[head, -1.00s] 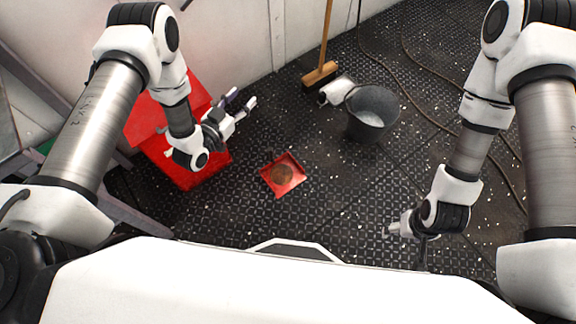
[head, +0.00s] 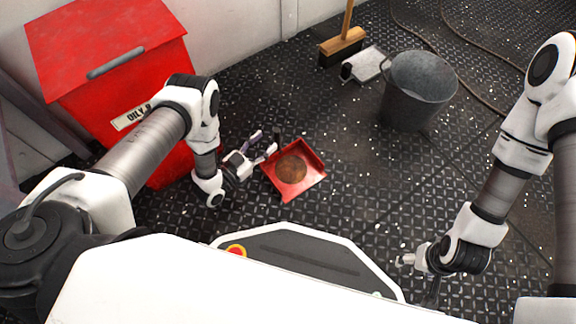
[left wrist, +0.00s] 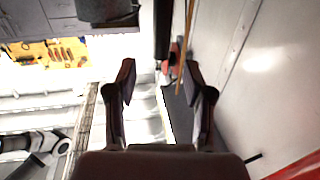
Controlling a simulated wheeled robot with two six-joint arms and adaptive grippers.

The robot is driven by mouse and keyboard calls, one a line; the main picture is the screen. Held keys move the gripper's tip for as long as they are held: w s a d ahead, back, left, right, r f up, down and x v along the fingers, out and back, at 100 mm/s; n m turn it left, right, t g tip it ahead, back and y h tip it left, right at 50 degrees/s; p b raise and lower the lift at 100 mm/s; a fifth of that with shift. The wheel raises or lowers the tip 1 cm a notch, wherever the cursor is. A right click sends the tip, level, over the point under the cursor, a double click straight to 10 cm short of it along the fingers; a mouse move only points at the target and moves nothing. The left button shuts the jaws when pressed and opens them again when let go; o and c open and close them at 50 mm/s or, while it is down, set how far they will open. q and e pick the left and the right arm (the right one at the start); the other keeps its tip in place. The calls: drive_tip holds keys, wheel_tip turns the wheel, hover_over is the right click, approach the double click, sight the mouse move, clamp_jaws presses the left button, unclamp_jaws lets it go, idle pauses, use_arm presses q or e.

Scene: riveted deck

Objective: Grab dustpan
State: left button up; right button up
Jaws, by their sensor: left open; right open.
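A red dustpan (head: 312,178) with a round brown patch in it lies on the dark riveted deck in the middle of the head view. A dark piece, likely its handle, stands at its upper left corner beside my fingers. My left gripper (head: 266,144) is open and empty, just left of the dustpan. In the left wrist view its two dark fingers (left wrist: 159,85) stand apart with nothing between them; the dustpan cannot be made out there. My right gripper (head: 416,275) is low on the right, away from the dustpan; its fingers are small in view.
A red bin (head: 110,60) with a partly hidden "OILY" label stands at left, close behind my left arm. A grey bucket (head: 418,85), a broom (head: 342,46) and a white object (head: 364,64) are at the back. Cables run across the upper right deck.

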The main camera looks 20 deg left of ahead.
sight(277, 131)
use_arm(q)
drive_tip(key=b+x, duration=0.2)
drive_tip(key=x, duration=0.1)
drive_tip(key=f+b+x, duration=0.1)
drive_tip(key=b+x, duration=0.1)
drive_tip(key=shift+w, duration=0.3)
drive_tip(key=shift+w+d+r, duration=0.15)
drive_tip(key=shift+w+d, duration=0.05)
drive_tip(key=shift+w, duration=0.1)
drive_tip(key=shift+r, duration=0.15)
clamp_jaws()
